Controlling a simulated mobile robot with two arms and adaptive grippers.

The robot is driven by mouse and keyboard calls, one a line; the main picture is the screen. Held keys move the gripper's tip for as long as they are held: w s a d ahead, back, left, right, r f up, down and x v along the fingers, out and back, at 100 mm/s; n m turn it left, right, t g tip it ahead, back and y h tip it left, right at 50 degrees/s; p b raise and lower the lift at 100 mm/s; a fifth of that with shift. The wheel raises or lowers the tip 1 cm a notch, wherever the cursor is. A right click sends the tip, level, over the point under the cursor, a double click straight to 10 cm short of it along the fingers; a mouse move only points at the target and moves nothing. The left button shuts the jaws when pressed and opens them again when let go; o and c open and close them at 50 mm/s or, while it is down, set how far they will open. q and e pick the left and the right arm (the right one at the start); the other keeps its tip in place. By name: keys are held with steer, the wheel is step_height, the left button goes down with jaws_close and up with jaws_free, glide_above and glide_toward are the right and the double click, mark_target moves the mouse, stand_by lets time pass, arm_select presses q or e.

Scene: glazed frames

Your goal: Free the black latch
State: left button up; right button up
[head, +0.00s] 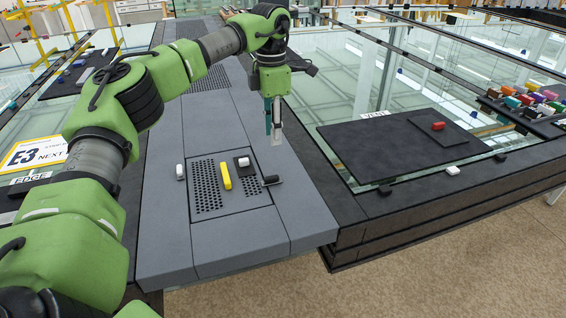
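The black latch (271,181) is a small dark handle at the right edge of the perforated panel (234,201) set in the grey walkway. A short light pin shows at its left end. My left gripper (272,139) points down above the walkway, beyond the latch in the picture and apart from it. One finger looks teal and the other pale. They show close together, and I cannot tell whether there is a gap between them. Nothing clearly shows held. My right gripper is not in view.
A yellow bar (226,176) and a white block on a dark plate (242,162) sit on the panel. Another white piece (180,172) lies left of it. At right, a dark board (390,148) carries a red block (438,126). Glass panes flank the walkway.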

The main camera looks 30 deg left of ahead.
arm_select(q)
steer(key=p, duration=0.2)
glide_above(271, 177)
step_height(271, 177, down, 6)
steer(key=shift+s+r, duration=0.15)
steer(key=shift+r, duration=0.05)
steer(key=f, duration=0.6)
steer(key=shift+w+p, duration=0.2)
steer(key=shift+p, duration=0.2)
steer(key=shift+f, duration=0.65)
steer(key=c, duration=0.4)
jaws_close()
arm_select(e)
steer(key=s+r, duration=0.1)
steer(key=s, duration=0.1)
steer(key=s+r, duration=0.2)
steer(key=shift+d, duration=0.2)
